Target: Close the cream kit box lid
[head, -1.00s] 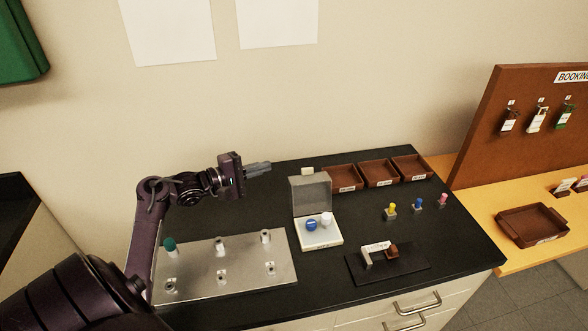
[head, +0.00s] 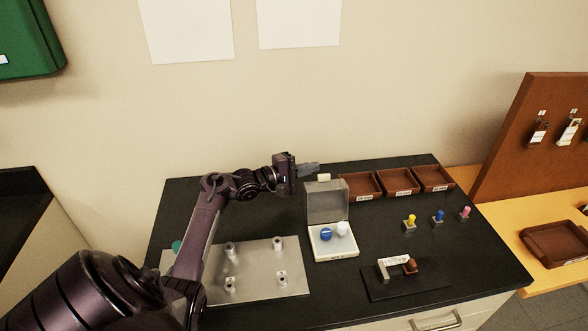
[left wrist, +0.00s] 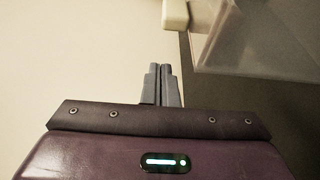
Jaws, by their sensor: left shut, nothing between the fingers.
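The cream kit box (head: 333,254) stands open on the black bench, with a blue knob (head: 326,235) and a white knob (head: 343,228) inside it. Its grey, see-through lid (head: 328,203) stands upright at the back edge. My left gripper (head: 314,169) is shut and empty, just above and behind the lid's top left corner, apart from it. In the left wrist view the shut fingertips (left wrist: 163,68) point up the picture, and the lid (left wrist: 265,40) shows to their right. My right gripper is not in view.
A small cream block (head: 324,178) stands behind the lid. Brown trays (head: 400,192) line the back right. Yellow, blue and pink pegs stand in front of them. A metal plate (head: 262,285) with posts lies left of the box, and a dark stand (head: 380,293) front right.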

